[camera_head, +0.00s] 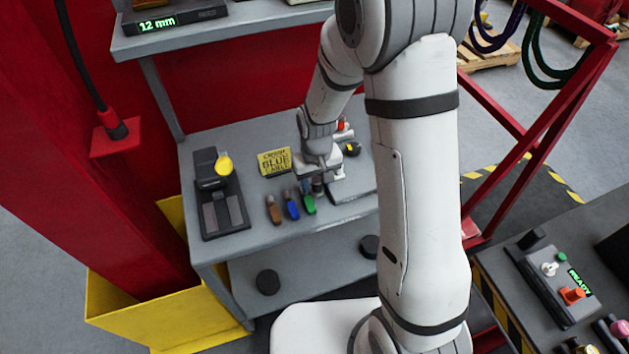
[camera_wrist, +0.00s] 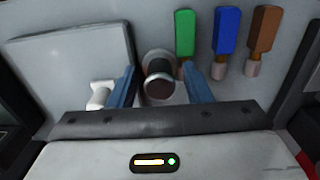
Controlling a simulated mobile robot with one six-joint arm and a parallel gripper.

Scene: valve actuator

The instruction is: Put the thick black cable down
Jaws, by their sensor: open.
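My gripper (camera_head: 318,172) is low over the grey workbench, beside the row of coloured cable pieces. In the wrist view its two blue fingers (camera_wrist: 158,88) are apart. A short, thick dark cylinder (camera_wrist: 158,74) with a paler ring around it stands end-on between them; it looks like the thick black cable. I cannot tell whether the fingers touch it. In the head view it is a small dark shape (camera_head: 318,187) under my gripper, partly hidden. Green (camera_wrist: 185,34), blue (camera_wrist: 227,30) and brown (camera_wrist: 265,30) pieces lie beside it, with copper and pale ends.
A black device with a yellow knob (camera_head: 221,190) is at the bench's left. A grey plate (camera_wrist: 65,65) lies left of my fingers in the wrist view, with a white cylinder (camera_wrist: 100,95) near it.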

